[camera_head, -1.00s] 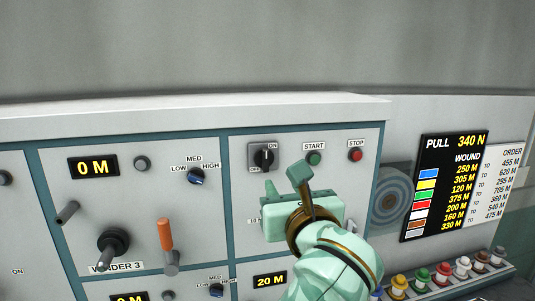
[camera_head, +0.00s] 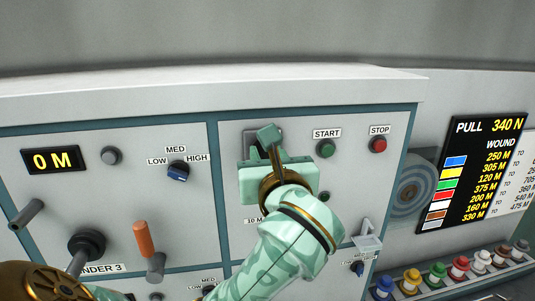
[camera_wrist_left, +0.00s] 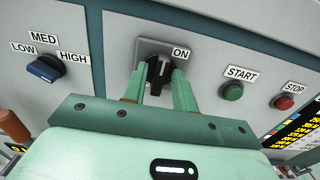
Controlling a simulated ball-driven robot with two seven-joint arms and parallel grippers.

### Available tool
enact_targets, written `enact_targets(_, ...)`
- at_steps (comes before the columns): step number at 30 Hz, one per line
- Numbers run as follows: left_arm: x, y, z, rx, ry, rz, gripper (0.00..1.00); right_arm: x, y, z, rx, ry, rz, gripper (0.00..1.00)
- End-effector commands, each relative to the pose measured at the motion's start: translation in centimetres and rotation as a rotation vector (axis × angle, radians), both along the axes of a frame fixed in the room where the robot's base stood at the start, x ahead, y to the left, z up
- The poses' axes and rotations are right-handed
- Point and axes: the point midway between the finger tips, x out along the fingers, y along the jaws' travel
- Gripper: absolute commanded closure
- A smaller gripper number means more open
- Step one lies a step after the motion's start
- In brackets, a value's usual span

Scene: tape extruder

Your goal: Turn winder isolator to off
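The winder isolator is a black rotary knob (camera_wrist_left: 159,72) on a grey square plate, with an ON label (camera_wrist_left: 181,53) at its upper right. In the left wrist view its white mark points up, towards the ON side. The OFF label is hidden. My left gripper (camera_head: 261,147) is at the panel in front of the isolator and covers most of it in the head view. In the left wrist view its two green fingers stand open, one on each side of the knob; firm contact cannot be made out. My right gripper is not in view.
A green START button (camera_head: 326,148) and a red STOP button (camera_head: 378,145) lie right of the isolator. A blue LOW/MED/HIGH knob (camera_head: 177,171) and an orange-handled lever (camera_head: 143,240) are on the left panel. A pull display (camera_head: 480,170) stands at the right.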

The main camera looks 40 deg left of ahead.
Motion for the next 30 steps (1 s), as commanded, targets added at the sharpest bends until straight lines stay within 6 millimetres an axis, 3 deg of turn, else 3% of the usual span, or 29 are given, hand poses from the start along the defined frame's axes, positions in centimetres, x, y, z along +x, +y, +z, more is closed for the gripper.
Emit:
enact_targets(1,0.0,0.0,0.0,0.0,0.0,0.0,0.88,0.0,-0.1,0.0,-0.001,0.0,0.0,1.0)
enact_targets(3,0.0,0.0,0.0,0.0,0.0,0.0,1.0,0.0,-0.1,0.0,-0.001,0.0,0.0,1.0)
enact_targets(14,0.0,0.0,-0.2,-0.022,-0.024,0.0,1.0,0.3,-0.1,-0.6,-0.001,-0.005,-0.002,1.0)
enact_targets(30,-0.2,0.1,-0.6,-0.274,-0.338,0.0,1.0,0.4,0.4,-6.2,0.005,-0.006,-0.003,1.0)
